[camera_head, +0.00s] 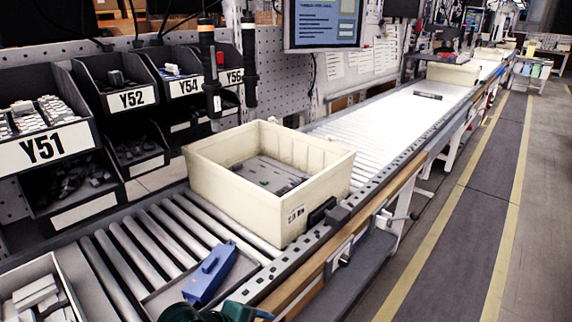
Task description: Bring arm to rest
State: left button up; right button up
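Two black screwdrivers hang upright in front of the bins, a left one (209,70) and a right one (249,65). Their upper ends run out toward the top of the picture. Neither of my grippers shows in the head view, so I cannot see whether they are open or shut, or whether they hold anything.
A cream crate (237,205) holding a grey part stands on the roller conveyor (135,240). Bins labelled Y51 (45,147) and Y52 (130,99) line the left. A blue object (211,274) and a dark green one (205,313) lie at the front. The right aisle is clear.

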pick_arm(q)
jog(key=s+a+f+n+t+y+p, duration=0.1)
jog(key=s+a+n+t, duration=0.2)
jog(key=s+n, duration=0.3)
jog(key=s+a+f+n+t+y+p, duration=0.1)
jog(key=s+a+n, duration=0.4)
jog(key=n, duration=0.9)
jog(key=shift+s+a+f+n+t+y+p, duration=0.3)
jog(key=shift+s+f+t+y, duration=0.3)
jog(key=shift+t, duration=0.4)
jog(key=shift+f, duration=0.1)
